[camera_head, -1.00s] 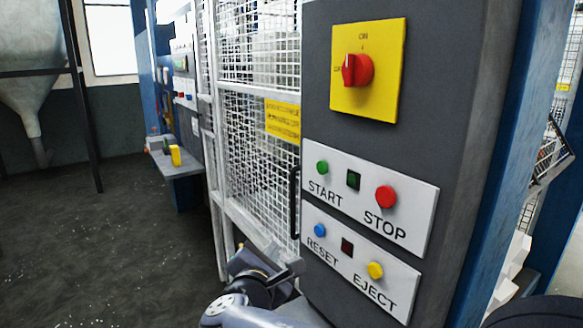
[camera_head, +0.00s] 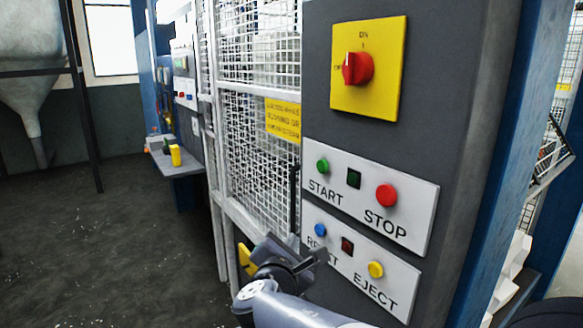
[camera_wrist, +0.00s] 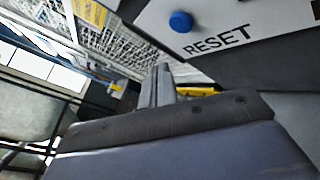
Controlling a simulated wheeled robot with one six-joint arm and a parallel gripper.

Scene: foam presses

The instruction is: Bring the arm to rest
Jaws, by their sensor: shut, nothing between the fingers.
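My arm (camera_head: 285,306) reaches up from the bottom of the head view, in front of the lower part of the grey control panel (camera_head: 450,60). My gripper (camera_head: 316,258) is shut and empty, just in front of the lower button plate, and it partly covers the RESET lettering. I cannot tell whether it touches the plate. In the wrist view my gripper (camera_wrist: 161,75) points up the picture, its fingers together, with the blue RESET button (camera_wrist: 180,21) above and to the right.
The panel carries a red rotary switch (camera_head: 357,69), START (camera_head: 323,166), STOP (camera_head: 386,195) and yellow EJECT (camera_head: 375,269) buttons. A white mesh guard (camera_head: 255,150) stands left of it. A side shelf (camera_head: 181,168) juts out farther back. Open floor (camera_head: 100,240) lies left.

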